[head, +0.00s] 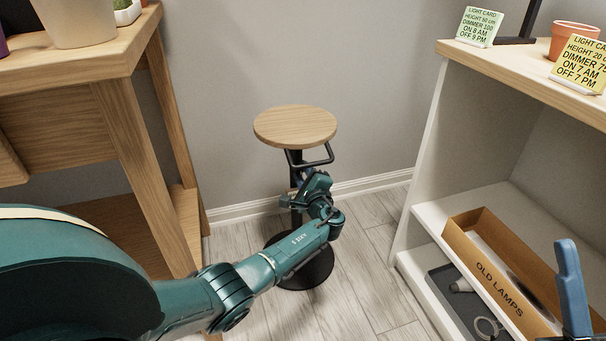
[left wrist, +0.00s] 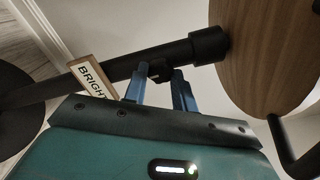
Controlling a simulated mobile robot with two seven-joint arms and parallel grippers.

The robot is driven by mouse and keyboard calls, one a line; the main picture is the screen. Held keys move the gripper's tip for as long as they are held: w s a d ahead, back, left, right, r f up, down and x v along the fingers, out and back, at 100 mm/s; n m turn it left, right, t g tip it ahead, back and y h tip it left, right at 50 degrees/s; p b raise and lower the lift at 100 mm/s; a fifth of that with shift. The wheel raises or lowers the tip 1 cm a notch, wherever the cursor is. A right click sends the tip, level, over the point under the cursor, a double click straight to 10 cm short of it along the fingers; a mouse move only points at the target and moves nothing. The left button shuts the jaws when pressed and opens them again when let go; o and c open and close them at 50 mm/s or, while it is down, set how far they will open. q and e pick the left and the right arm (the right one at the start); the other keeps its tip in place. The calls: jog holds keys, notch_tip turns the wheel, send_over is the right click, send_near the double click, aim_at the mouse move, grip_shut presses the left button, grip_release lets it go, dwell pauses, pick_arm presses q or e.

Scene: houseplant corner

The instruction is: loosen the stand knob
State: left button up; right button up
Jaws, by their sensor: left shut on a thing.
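The stand has a round wooden top (head: 295,125), a black post, a bent black handle (head: 320,160) and a round black base (head: 308,272). In the left wrist view the post (left wrist: 125,68) runs across the picture up to the wooden top (left wrist: 265,50). The small black stand knob (left wrist: 160,73) sticks out from the collar on the post. My left gripper (left wrist: 162,88) is shut on the knob, one blue finger on each side. In the head view my left gripper (head: 299,178) is at the post, and my wrist hides the knob. One blue finger of my right gripper (head: 570,290) shows at the lower right.
A wooden table (head: 125,60) with pots stands at the left. A white shelf unit (head: 425,150) at the right holds light cards, a terracotta pot and an OLD LAMPS box (head: 500,285). A BRIGHT sign (left wrist: 90,75) shows beyond the post. Floor between the furniture is clear.

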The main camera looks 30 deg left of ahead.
pick_arm(q)
jog(key=shift+r+n, duration=0.2)
jog(key=shift+n, duration=8.6)
jog(key=o, duration=1)
jog(key=shift+s+f, duration=0.1)
